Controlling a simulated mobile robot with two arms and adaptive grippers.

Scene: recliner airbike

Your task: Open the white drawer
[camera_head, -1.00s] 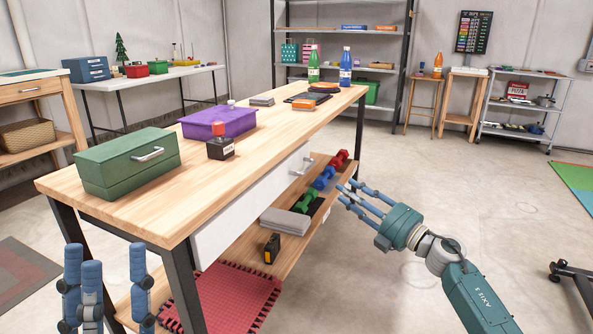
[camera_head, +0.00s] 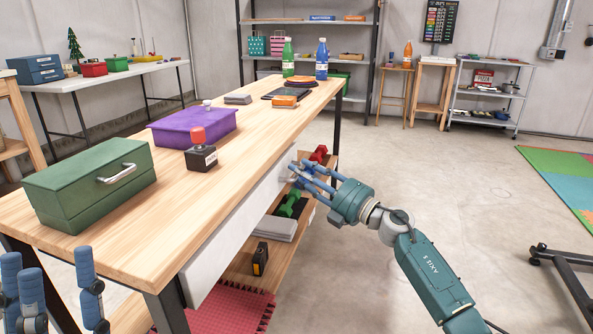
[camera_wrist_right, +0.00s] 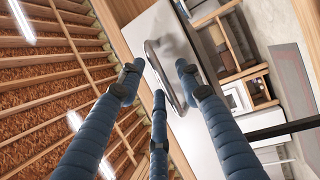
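The white drawer (camera_head: 226,246) sits under the wooden tabletop, and its front looks closed. Its silver handle (camera_wrist_right: 152,52) shows in the right wrist view, between and just beyond my fingers; in the head view my fingers largely cover it. My right gripper (camera_head: 305,176) is at the far end of the drawer front with its fingers spread around the handle area. It also shows open in the right wrist view (camera_wrist_right: 160,82). I cannot tell whether a finger touches the handle. My left gripper (camera_head: 58,268) is open and empty at the lower left, beside the table's near end.
The workbench (camera_head: 215,190) carries a green toolbox (camera_head: 85,190), a purple bin (camera_head: 195,126) and a red-topped device (camera_head: 201,155). Dumbbells (camera_head: 289,205) and a grey stack (camera_head: 271,228) lie on the lower shelf. The floor to the right is mostly clear.

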